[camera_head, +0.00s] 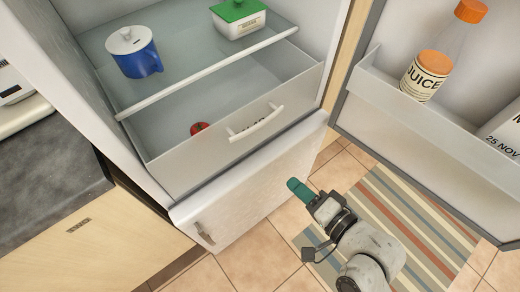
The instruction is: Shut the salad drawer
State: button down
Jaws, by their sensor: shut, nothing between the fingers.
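The salad drawer (210,146) is a clear bin low in the open fridge, with a white curved handle (256,123) on its front. Its front stands forward of the glass shelf edge, so it looks pulled out at least partly. A red item (199,128) lies inside, partly hidden. My gripper (299,188), with teal fingers, is shut and empty. In the picture it is below and to the right of the handle, in front of the lower white door, apart from the drawer.
A blue mug with a white lid (135,52) and a green-lidded tub (239,17) stand on the shelf (195,72). The open fridge door (420,125) at right holds a juice bottle (430,70) and a carton (505,130). A striped rug (400,220) lies on the tiled floor.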

jog(key=w+a+r+m+t+y+b, duration=0.1)
jog(key=w+a+m+t, duration=0.1)
jog(key=w+a, duration=0.7)
jog(key=w+m, duration=0.1)
jog(key=w, duration=0.2)
jog(key=shift+w+t, duration=0.3)
jog(key=shift+w, duration=0.05)
jog(key=shift+a, duration=0.1)
jog(key=b+x, duration=0.4)
jog(key=x, duration=0.9)
jog(key=shift+w+a, duration=0.1)
jog(key=shift+a, duration=0.05)
jog(key=shift+w+a+r, duration=0.1)
jog(key=shift+w+r, duration=0.05)
jog(key=shift+r, duration=0.1)
